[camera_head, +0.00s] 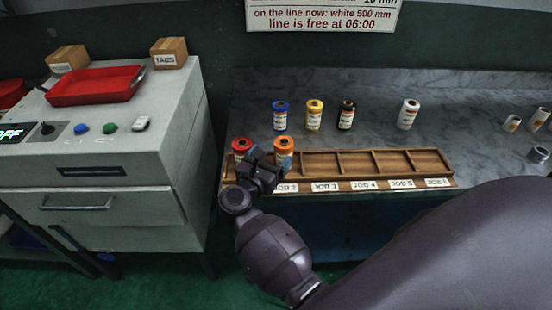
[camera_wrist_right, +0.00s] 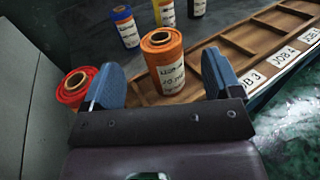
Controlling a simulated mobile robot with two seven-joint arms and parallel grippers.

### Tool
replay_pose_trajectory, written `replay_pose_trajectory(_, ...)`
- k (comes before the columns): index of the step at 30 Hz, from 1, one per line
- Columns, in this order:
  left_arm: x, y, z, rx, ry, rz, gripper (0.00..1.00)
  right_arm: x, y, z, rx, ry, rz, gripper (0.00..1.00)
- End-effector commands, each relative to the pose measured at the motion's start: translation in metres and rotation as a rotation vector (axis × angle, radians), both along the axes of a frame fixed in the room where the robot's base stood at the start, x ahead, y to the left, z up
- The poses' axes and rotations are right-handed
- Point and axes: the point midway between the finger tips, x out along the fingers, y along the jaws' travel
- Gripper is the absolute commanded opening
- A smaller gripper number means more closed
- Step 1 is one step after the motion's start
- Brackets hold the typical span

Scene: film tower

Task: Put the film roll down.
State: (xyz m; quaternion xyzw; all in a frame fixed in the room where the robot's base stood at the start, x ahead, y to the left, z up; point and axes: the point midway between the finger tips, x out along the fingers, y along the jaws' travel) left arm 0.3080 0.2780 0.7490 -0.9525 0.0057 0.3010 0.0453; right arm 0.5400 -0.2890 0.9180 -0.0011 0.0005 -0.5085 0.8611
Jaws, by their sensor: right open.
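An orange film roll (camera_head: 284,146) stands upright at the left part of the wooden rack (camera_head: 428,161), behind the label that seems to read JOB 2. In the wrist view the orange roll (camera_wrist_right: 165,68) is upright between the two blue fingers of my right gripper (camera_wrist_right: 162,76). The fingers are spread with a visible gap on each side of the roll. In the head view my right gripper (camera_head: 262,168) hides the roll's foot. A red film roll (camera_head: 241,146) stands just left of it, close to the left finger in the wrist view. My left gripper is not in view.
Blue (camera_head: 280,117), yellow (camera_head: 314,116), black (camera_head: 346,116) and white (camera_head: 408,115) rolls stand on the marble counter (camera_head: 375,85) behind the rack. The rack's compartments to the right look empty. A grey machine (camera_head: 130,148) with a red tray (camera_head: 95,86) stands left.

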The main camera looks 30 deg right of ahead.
Motion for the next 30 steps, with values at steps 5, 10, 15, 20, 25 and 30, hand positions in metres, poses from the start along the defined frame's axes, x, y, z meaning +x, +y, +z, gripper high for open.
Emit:
replay_pose_trajectory(5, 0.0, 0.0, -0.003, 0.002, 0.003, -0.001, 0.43, 0.0, 0.001, 0.001, -0.047, 0.022, 0.018, 0.84)
replay_pose_trajectory(10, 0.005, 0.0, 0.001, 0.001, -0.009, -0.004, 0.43, -0.013, -0.005, 0.007, -0.375, 0.201, 0.136, 0.84)
replay_pose_trajectory(15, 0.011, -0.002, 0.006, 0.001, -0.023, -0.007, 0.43, -0.036, 0.007, 0.001, -0.935, 0.541, 0.303, 0.84)
replay_pose_trajectory(20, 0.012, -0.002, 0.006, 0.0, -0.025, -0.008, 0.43, -0.068, 0.028, -0.032, -1.488, 0.893, 0.442, 0.84)
replay_pose_trajectory(25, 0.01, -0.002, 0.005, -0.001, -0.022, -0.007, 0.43, -0.12, 0.038, -0.089, -2.088, 1.27, 0.583, 0.84)
replay_pose_trajectory(30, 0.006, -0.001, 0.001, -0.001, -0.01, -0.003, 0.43, -0.18, 0.029, -0.139, -2.604, 1.555, 0.718, 0.84)
